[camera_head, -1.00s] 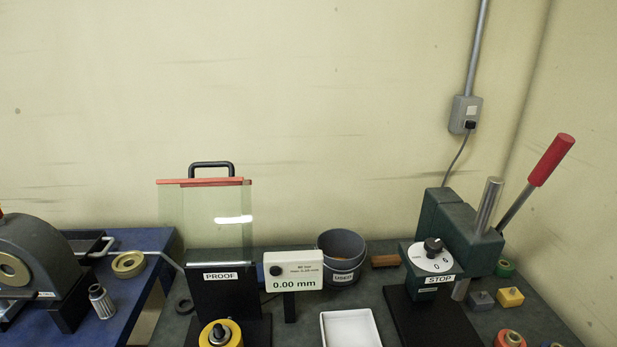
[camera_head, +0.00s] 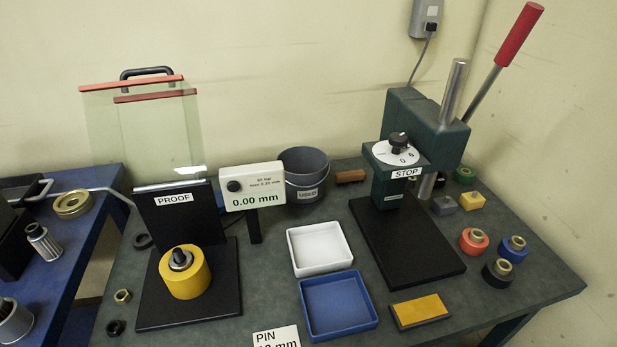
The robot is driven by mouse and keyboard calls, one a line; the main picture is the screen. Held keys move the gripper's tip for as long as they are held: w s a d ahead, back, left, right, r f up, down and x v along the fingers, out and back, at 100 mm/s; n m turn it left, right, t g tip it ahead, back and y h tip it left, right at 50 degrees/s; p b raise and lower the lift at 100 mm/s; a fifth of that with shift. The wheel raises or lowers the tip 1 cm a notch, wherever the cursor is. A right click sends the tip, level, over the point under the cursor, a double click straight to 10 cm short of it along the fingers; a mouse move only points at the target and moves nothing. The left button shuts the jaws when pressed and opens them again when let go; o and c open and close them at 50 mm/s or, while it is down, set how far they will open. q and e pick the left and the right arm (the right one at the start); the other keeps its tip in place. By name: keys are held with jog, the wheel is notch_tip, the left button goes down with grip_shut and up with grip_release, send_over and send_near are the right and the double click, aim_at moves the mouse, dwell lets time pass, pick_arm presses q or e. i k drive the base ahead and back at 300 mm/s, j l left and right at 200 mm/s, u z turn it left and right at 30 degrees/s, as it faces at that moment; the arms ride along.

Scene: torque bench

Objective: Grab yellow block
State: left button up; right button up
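A small yellow block (camera_head: 472,201) sits at the back right of the bench, to the right of the green press. A flat yellow pad with a dark border (camera_head: 420,310) lies at the front of the bench, and a yellow cylinder (camera_head: 185,274) stands on the black plate at the left. Neither of my grippers is in view.
The green lever press (camera_head: 424,130) with its black base (camera_head: 408,240) stands left of the yellow block. Red (camera_head: 473,241), blue (camera_head: 511,249) and black (camera_head: 497,272) ringed parts stand in front of it. A white tray (camera_head: 320,268) and blue tray (camera_head: 338,329) are mid-bench. The front right is clear.

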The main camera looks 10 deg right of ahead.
aim_at(469, 203)
jog(key=z, duration=1.4)
jog(key=i+l+u, duration=0.85)
jog(key=l, duration=0.3)
jog(key=i+l+u, duration=0.3)
jog(key=l, duration=0.2)
jog(key=k+z, duration=0.1)
jog(key=k, duration=0.35)
jog(key=i+u, duration=0.1)
jog(key=i, duration=0.4)
